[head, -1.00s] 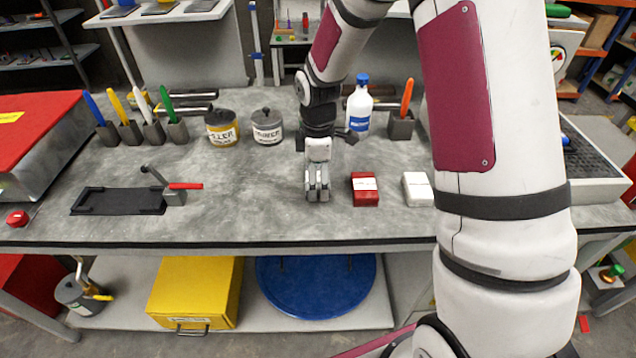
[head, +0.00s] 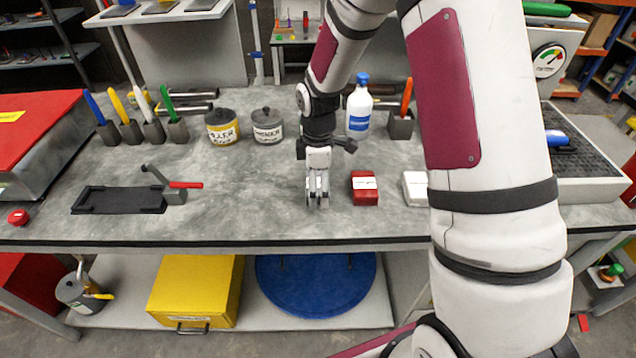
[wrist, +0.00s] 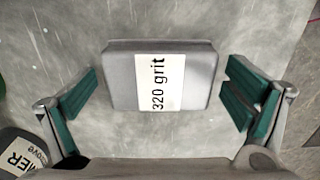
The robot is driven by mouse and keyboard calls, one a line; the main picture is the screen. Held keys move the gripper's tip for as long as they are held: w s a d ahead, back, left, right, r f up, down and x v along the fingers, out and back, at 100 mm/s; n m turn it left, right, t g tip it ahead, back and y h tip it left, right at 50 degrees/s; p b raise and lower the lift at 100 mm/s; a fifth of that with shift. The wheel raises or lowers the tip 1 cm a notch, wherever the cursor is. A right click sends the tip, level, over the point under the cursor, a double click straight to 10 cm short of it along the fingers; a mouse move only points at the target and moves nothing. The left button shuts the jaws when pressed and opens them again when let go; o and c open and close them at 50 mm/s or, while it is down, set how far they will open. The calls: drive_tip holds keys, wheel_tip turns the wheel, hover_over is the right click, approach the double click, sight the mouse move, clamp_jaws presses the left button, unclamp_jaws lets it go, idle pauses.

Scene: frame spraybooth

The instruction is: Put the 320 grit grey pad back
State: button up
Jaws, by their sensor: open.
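The grey pad (wrist: 120,75) with a white "320 grit" label lies flat on the bench in the wrist view. My gripper (wrist: 160,98) is open, with one green-lined finger to the left of the pad and the other to its right. There is a gap between each finger and the pad, and nothing is held. In the head view my gripper (head: 318,203) points down low over the bench, left of a red pad, and the grey pad is hidden there by the gripper.
The red pad (head: 364,195) and a white pad (head: 413,189) lie to the right. A filler can (head: 222,127), a thinner can (head: 267,127) and a white bottle (head: 359,115) stand behind. A black tray (head: 118,201) and a red-handled clamp (head: 175,196) are left, with bare bench between.

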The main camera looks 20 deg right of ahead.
sight(318, 182)
drive_tip(key=s+r+m+t, duration=0.1)
drive_tip(key=s+r+m, duration=0.3)
drive_tip(key=r, duration=1.6)
drive_tip(key=s+r+m+t, duration=0.2)
drive_tip(key=s+r+m, duration=0.2)
drive_tip(key=s, duration=0.6)
drive_tip(key=s+r+m+t, duration=0.1)
drive_tip(key=s+r+m, duration=0.2)
drive_tip(key=s+m, duration=0.3)
drive_tip(key=s, duration=0.5)
drive_tip(key=shift+s+d+r+t, duration=0.15)
drive_tip(key=shift+s+r+t, duration=0.15)
drive_tip(key=shift+r+t, duration=0.1)
